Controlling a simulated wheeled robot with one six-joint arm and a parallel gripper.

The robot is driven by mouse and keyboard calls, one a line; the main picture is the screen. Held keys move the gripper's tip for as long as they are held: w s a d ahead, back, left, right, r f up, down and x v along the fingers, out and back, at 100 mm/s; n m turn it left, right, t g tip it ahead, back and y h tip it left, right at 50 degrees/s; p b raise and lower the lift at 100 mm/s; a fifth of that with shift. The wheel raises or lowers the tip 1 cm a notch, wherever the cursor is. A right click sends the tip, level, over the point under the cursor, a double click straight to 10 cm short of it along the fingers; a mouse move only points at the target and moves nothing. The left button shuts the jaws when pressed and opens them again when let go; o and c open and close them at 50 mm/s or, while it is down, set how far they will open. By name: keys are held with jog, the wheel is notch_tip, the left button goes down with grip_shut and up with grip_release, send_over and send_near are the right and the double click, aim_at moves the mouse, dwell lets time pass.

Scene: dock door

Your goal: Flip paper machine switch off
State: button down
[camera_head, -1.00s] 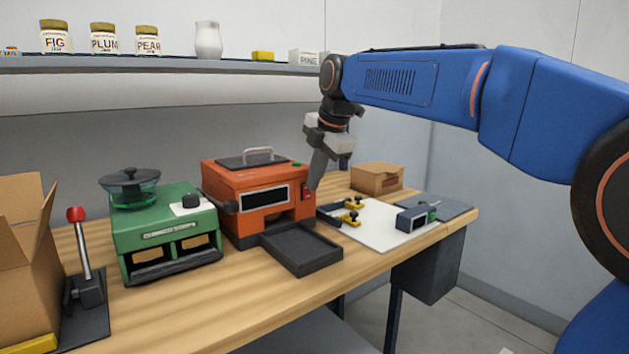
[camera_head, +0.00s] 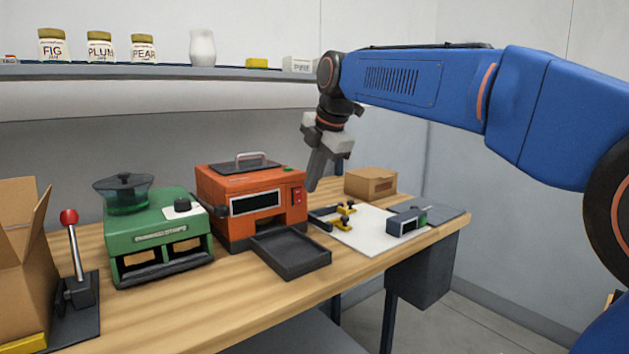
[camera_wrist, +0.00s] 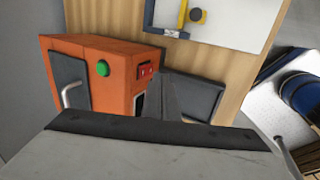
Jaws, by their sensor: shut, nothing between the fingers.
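The orange machine (camera_head: 228,186) stands on the wooden bench, with a dark window in its front and a dark tray below. A red switch (camera_head: 297,195) sits on its front near the right edge; the switch also shows in the wrist view (camera_wrist: 146,70). A green lamp or button (camera_wrist: 103,68) is on the machine's top. My gripper (camera_head: 312,188) is shut and empty, pointing down just right of the red switch, with a small gap between them in the head view. In the wrist view the fingers (camera_wrist: 168,95) are close beside the switch. Which way the switch is tipped I cannot tell.
A green machine (camera_head: 150,230) and a lever (camera_head: 72,255) with a red knob stand to the left. A white board (camera_head: 365,240) with yellow clamps lies to the right, before a cardboard box (camera_head: 370,182). A shelf (camera_head: 170,72) with jars runs above.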

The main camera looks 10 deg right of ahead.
jog(key=w+v, duration=0.1)
jog(key=v, duration=0.9)
jog(key=shift+w+a+r, duration=0.15)
jog(key=shift+a+r, duration=0.2)
jog(key=shift+r, duration=0.05)
jog(key=s+d+f+m, duration=0.6)
jog(key=s+f+m, duration=0.2)
jog(key=f, duration=0.5)
jog(key=s+d+f+m+h, duration=0.1)
jog(key=s+d+f+m, duration=0.5)
jog(key=s+f, duration=0.6)
jog(key=s+d+f+m+h, duration=0.1)
jog(key=s+d+f+m, duration=0.6)
jog(key=s+f+m, duration=0.2)
notch_tip(320, 180, down, 5)
jog(key=s, duration=0.2)
jog(key=shift+s+r+m, duration=0.15)
jog(key=shift+s+m, duration=0.2)
jog(key=shift+m, duration=0.05)
